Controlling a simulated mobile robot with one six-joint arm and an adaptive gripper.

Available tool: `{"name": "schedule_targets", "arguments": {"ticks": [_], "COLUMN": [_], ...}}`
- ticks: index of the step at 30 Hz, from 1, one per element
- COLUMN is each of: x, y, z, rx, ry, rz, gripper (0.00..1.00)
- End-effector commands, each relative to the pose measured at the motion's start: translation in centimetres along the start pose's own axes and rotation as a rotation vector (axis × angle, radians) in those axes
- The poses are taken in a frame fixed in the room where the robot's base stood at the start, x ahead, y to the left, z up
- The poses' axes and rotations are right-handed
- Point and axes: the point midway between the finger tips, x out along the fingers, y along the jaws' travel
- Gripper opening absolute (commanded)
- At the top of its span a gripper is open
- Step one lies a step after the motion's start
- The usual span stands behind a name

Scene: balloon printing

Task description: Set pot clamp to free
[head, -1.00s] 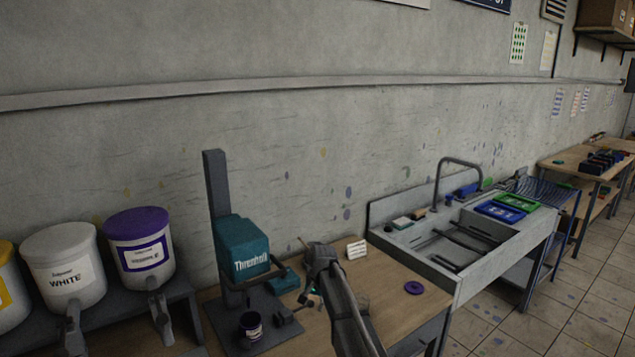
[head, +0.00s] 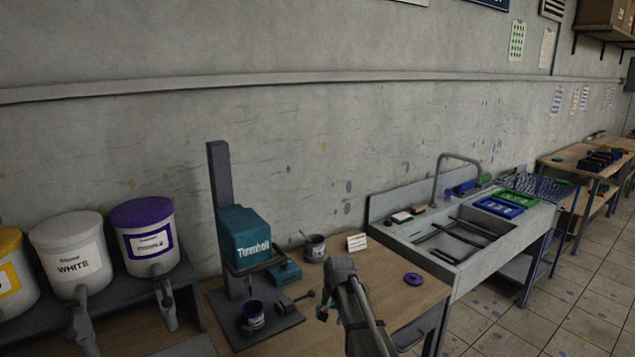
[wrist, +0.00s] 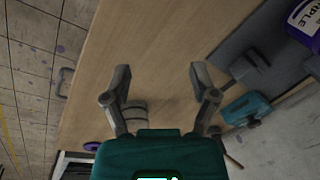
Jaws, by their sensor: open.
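The teal mixing machine (head: 245,240) stands on the bench with a dark base plate (head: 272,322). A small dark pot with a purple-and-white label (head: 252,316) stands on the plate; part of it shows at the top right of the wrist view (wrist: 304,22). A dark clamp with a round-ended handle (head: 296,301) lies just right of the pot, also in the wrist view (wrist: 250,66). My gripper (wrist: 160,78) is open and empty over the wood, apart from the clamp. In the head view its fingers are hard to make out.
A grey pot with a stick (head: 315,249), a small white card (head: 357,242) and a purple disc (head: 413,279) are on the bench. Paint buckets (head: 72,262) stand left; a sink (head: 470,235) is right.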

Motion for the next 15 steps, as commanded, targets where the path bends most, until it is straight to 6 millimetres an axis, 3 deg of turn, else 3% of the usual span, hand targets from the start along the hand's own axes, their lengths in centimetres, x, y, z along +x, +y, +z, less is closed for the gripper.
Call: {"name": "schedule_targets", "arguments": {"ticks": [8, 12, 15], "x": [1.6, 2.6, 3.1], "y": [8.2, 13.7, 16.7], "z": [6.5, 11.4, 14.4], "rx": [-0.097, -0.174, -0.224], "ry": [-0.004, -0.014, -0.023], "rz": [0.05, 0.088, 0.112], "gripper": [0.75, 0.75, 0.75]}}
